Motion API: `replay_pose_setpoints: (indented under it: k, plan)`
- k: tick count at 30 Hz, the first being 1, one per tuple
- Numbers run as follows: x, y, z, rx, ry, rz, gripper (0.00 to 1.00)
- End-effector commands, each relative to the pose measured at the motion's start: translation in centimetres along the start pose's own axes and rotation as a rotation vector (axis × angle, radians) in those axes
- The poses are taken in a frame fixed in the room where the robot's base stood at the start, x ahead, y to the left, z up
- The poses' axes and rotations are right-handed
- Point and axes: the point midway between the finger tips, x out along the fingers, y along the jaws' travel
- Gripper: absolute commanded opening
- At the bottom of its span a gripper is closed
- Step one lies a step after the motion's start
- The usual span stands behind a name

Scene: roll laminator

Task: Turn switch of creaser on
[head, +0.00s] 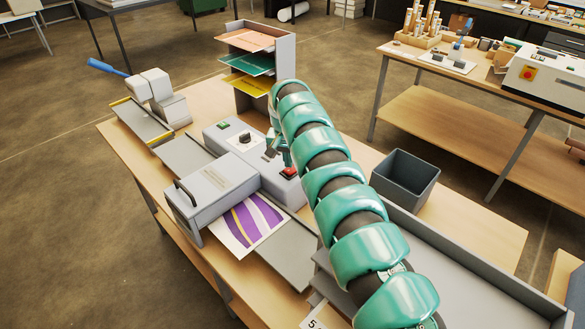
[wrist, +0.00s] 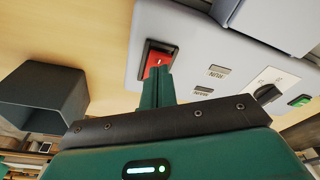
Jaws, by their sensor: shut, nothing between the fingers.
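The creaser is a grey machine (head: 213,183) on the wooden bench, with a control panel on its far side. Its red rocker switch (head: 288,171) sits in a dark frame near the panel's right end; it also shows in the wrist view (wrist: 163,52). My gripper (head: 286,161) is shut and empty, pointing down at the switch. In the wrist view the closed green fingertips (wrist: 158,72) overlap the lower part of the red rocker. I cannot tell whether they touch it. The fingers partly hide the switch, so its position is unclear.
The panel also has a black dial (wrist: 268,92) and a green button (wrist: 300,101). A dark open bin (head: 405,180) stands right of my arm. A paper rack (head: 285,50) stands behind. A printed sheet (head: 250,222) lies beside the machine's grey cover.

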Motion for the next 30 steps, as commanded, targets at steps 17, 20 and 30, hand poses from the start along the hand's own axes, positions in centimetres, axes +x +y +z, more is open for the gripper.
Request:
replay_pose_setpoints:
  k: [17,20,30]
  plan:
    - [0.17,0.00,0.03,0.000,0.000,0.000,0.00]
    - [0.31,0.00,0.05,0.000,0.000,0.000,0.00]
    - [0.78,0.00,0.12,0.000,0.000,0.000,0.00]
